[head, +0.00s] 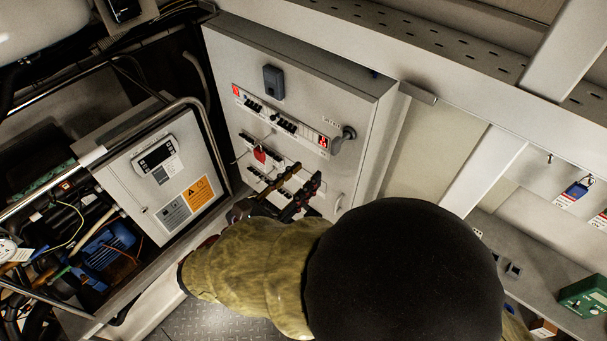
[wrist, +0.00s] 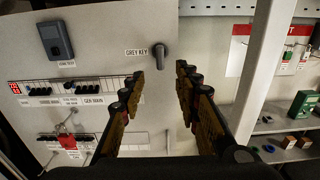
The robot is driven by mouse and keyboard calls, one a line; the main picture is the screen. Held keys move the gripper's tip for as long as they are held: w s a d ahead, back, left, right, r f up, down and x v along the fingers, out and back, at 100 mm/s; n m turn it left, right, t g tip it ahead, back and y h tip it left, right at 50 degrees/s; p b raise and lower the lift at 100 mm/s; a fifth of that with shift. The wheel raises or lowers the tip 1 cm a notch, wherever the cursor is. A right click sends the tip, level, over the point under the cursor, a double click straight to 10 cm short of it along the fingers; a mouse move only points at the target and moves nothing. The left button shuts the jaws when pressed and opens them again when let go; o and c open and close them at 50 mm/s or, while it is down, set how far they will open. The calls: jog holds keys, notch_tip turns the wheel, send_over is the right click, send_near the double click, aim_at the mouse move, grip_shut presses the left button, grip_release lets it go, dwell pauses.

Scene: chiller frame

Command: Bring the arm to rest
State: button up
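My gripper (head: 298,190) is at the front of the grey electrical cabinet (head: 300,88), at its lower breaker row in the head view. In the wrist view my gripper (wrist: 160,72) has its two fingers spread wide, with nothing between them. The cabinet's grey face (wrist: 105,30) shows behind the left finger. A dark rotary handle (wrist: 160,50) beside the "GREY KEY" label shows just above the fingertips. My arm covers the lower part of the cabinet in the head view. I cannot tell whether the fingers touch the cabinet.
A red lock with a tag (head: 260,155) hangs at the breaker rows. A controller box (head: 162,178) within a pipe frame stands on the left. A white diagonal post (head: 482,172) and a shelf (head: 535,262) with a green box (head: 585,296) are on the right.

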dwell(0.3)
jog(key=s+d+f+m+g+y+b, duration=0.2)
jog(key=s+d+f+m+g+y, duration=0.15)
jog(key=s+f+m+g, duration=0.35)
jog(key=s+d+f+m+g+y+b, duration=0.25)
jog(key=s+d+f+m+g, duration=0.25)
jog(key=f+m, duration=0.3)
jog(key=d+r+m+t+y+b, duration=0.1)
jog(key=d+r+m+y+b, duration=0.1)
jog(key=d+m, duration=0.4)
jog(key=d+r+m+t+y+b, duration=0.2)
jog(key=d+r+m+y+b, duration=0.1)
jog(key=d+m+b, duration=0.2)
jog(key=shift+w+d+r+m+b, duration=0.35)
jog(key=shift+d+m, duration=0.45)
jog(key=shift+m, duration=0.4)
